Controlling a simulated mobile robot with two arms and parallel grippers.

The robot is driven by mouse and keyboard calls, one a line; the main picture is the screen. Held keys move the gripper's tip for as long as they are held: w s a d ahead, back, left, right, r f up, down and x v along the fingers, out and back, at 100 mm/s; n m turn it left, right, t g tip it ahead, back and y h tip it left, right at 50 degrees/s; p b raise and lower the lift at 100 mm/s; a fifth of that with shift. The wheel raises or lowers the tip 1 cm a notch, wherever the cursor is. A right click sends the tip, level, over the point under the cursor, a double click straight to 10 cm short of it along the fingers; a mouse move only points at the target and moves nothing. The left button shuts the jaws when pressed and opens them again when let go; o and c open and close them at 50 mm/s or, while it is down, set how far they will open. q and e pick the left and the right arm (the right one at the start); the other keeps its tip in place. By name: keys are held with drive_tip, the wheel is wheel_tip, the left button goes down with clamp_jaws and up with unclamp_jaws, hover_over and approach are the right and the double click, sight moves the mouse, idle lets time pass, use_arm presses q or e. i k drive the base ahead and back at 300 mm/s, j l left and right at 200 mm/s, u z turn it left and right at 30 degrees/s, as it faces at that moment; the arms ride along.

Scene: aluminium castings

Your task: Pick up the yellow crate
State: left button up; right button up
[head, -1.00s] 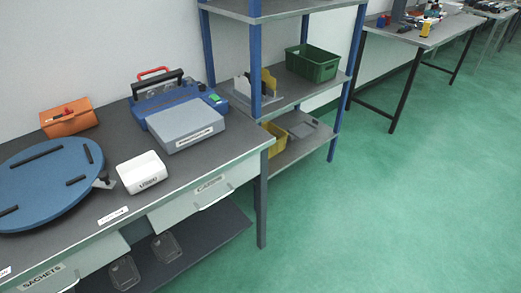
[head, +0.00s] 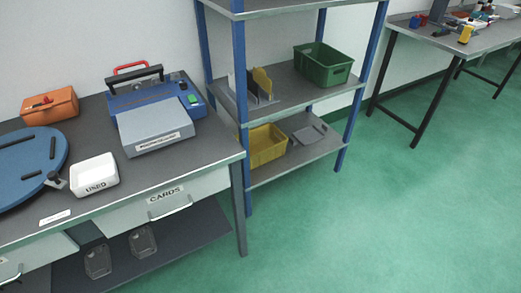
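The yellow crate (head: 267,147) sits on the bottom shelf of the blue-posted shelving unit (head: 241,85), at the shelf's left end. A blue post stands in front of its left side and hides part of it. Neither of my grippers is in the head view.
A grey lid-like piece (head: 309,135) lies right of the crate on the same shelf. A green crate (head: 322,65) and upright dividers (head: 262,86) are on the shelf above. A workbench (head: 215,160) stands close at the left. The green floor (head: 370,220) in front and right is clear.

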sight(265, 145)
drive_tip(key=i+l+u, duration=0.1)
drive_tip(key=i+l, duration=0.4)
drive_tip(key=i+l+u, duration=0.1)
drive_tip(key=i+l, duration=0.35)
drive_tip(key=l, duration=0.2)
